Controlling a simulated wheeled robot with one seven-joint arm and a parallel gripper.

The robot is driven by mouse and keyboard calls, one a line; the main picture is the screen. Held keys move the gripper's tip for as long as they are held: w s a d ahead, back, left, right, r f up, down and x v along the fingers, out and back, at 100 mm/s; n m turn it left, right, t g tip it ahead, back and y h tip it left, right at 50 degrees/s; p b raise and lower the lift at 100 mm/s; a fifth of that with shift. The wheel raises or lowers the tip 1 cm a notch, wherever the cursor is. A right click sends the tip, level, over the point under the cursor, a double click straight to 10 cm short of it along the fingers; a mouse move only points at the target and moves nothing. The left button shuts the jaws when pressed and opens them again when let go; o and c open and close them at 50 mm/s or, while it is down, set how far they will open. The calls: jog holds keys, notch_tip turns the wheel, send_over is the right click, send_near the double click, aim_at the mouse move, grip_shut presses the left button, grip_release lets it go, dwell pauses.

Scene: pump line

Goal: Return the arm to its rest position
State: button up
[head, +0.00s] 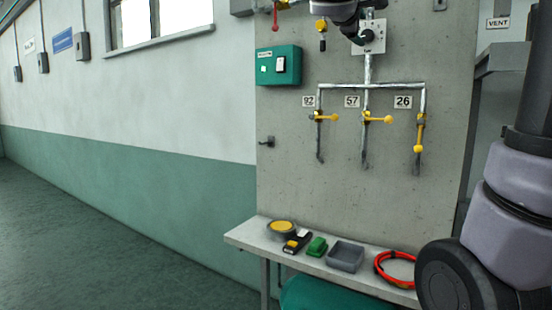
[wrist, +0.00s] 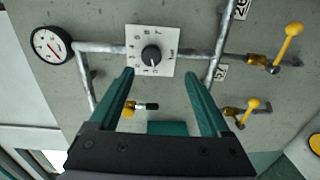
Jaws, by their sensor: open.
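My gripper (wrist: 160,76) shows in the wrist view with two teal fingers spread apart and nothing between them. Its fingertips appear just below a white dial plate (wrist: 133,38) with a black knob (wrist: 151,54); whether they touch it I cannot tell. In the head view my arm rises at the right edge, and part of it shows at the top, in front of the panel above the pipes. The fingers cannot be made out there.
A concrete panel (head: 290,130) carries valves marked 92 (head: 322,117), 57 (head: 377,119) and 26 (head: 419,135), and a green box (head: 279,65). Below, a bench (head: 250,236) holds a grey tray (head: 345,256) and a red coil (head: 395,283). Floor at left is clear.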

jog(key=s+d+f+m+g+y, duration=0.2)
jog(key=s+f+m+g+y, duration=0.15)
jog(key=s+f, duration=0.5)
jog(key=s+d+f+m+g+y, duration=0.15)
jog(key=s+f+m+g, duration=0.35)
jog(key=f, duration=0.6)
jog(key=s+a+f+m+t+y, duration=0.1)
jog(key=s+a+f+m+y, duration=0.5)
jog(key=s+a+f+y, duration=0.1)
jog(key=s+a+f, duration=0.1)
jog(key=s+f, duration=0.1)
jog(key=s, duration=0.1)
jog(key=shift+s+f+y, duration=0.15)
jog(key=shift+f+y, duration=0.15)
jog(key=shift+f, duration=0.05)
jog(key=shift+t, duration=0.25)
